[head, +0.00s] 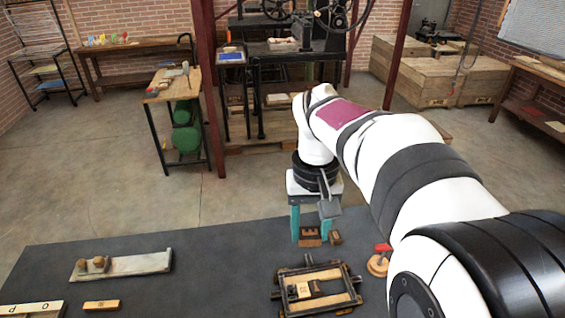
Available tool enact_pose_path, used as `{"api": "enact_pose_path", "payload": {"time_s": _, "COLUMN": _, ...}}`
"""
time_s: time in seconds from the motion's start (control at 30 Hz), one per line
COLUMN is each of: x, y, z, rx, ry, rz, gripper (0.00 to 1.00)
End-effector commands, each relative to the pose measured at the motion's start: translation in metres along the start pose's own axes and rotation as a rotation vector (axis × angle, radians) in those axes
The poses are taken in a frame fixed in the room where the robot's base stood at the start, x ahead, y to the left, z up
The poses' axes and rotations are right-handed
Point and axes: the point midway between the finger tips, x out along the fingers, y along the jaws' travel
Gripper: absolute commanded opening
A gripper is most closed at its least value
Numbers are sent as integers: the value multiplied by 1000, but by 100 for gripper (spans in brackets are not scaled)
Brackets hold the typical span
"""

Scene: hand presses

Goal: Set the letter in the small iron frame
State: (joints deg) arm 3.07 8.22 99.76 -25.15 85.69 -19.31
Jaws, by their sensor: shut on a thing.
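The small iron frame (317,290) lies on the dark worktop, low in the head view right of centre. It is a dark rectangle with protruding corner pieces, with pale wooden pieces inside and a small block with a dark mark at its left. My gripper (311,230), with teal fingers, points down just behind the frame. It is shut on a brown block (310,238) with dark notches, seen at its fingertips. Whether this is the letter, and whether it touches the worktop, I cannot tell. A smaller brown piece (336,238) is just to its right.
A red-handled wooden tool (379,261) stands right of the frame, near my arm. At left are a pale board (121,265) with two brown knobs, a wooden strip (101,305) and a pale block marked with letters (30,309). The worktop's middle is clear.

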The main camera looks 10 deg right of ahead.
Motion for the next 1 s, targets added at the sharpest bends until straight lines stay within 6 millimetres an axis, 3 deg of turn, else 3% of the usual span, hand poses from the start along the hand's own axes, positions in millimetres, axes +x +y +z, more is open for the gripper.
{"api": "enact_pose_path", "payload": {"time_s": 0.2, "x": 65, "y": 69, "z": -5, "rx": 542, "ry": -13, "rz": 6, "gripper": 0}}
{"api": "enact_pose_path", "payload": {"time_s": 0.4, "x": 128, "y": 134, "z": 12, "rx": 1127, "ry": -10, "rz": 1, "gripper": 0}}
{"api": "enact_pose_path", "payload": {"time_s": 0.53, "x": 150, "y": 156, "z": 22, "rx": 1352, "ry": -6, "rz": -4, "gripper": 0}}
{"api": "enact_pose_path", "payload": {"time_s": 0.67, "x": 165, "y": 151, "z": 18, "rx": 1422, "ry": -5, "rz": -4, "gripper": 0}}
{"api": "enact_pose_path", "payload": {"time_s": 0.9, "x": 208, "y": 92, "z": -25, "rx": 1419, "ry": -4, "rz": -4, "gripper": 0}}
{"api": "enact_pose_path", "payload": {"time_s": 1.0, "x": 219, "y": 76, "z": -38, "rx": 1420, "ry": -3, "rz": -5, "gripper": 0}}
